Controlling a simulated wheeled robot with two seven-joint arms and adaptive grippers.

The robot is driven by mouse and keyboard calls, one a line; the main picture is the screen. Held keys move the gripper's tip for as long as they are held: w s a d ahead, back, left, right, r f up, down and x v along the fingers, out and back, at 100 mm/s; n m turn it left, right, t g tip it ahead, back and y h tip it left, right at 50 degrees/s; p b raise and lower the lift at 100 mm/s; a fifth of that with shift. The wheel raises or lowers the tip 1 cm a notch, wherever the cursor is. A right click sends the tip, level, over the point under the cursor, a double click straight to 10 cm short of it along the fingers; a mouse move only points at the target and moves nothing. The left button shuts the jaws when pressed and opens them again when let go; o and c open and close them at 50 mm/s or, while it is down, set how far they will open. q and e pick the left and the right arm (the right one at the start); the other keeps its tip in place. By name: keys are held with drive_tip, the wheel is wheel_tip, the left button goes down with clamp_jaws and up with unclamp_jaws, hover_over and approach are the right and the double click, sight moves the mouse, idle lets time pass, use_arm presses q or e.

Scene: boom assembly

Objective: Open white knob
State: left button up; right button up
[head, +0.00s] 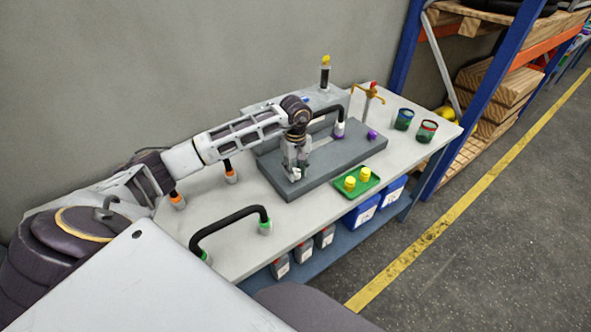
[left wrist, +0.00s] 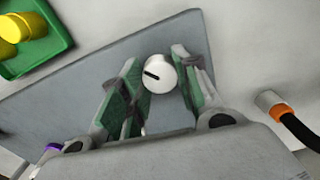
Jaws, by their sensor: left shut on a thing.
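The white knob (left wrist: 158,73) is a round cap on the grey panel (left wrist: 75,88), with a dark pointer line running from its middle toward the left. My left gripper (head: 294,172) reaches down over the near left part of the grey base (head: 335,163). In the left wrist view, the green-padded fingers of my left gripper (left wrist: 157,66) stand on either side of the knob and are shut on it. In the head view the fingers mostly hide the knob. My right gripper is not in view.
A green tray (head: 371,187) with yellow pieces lies right of the base. A black hose (head: 228,217) lies on the table's near left. Two cans (head: 404,119) (head: 427,131) stand at the far right. A brass tap (head: 369,96) with a red top stands behind the base.

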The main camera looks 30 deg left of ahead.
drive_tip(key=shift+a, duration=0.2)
use_arm(q)
drive_tip(key=shift+n, duration=0.3)
drive_tip(key=shift+n+b, duration=0.35)
drive_tip(key=shift+n, duration=0.65)
drive_tip(key=shift+n+b, duration=0.6)
drive_tip(key=shift+n, duration=0.7)
drive_tip(key=shift+n+b, duration=0.4)
drive_tip(key=shift+n, duration=0.8)
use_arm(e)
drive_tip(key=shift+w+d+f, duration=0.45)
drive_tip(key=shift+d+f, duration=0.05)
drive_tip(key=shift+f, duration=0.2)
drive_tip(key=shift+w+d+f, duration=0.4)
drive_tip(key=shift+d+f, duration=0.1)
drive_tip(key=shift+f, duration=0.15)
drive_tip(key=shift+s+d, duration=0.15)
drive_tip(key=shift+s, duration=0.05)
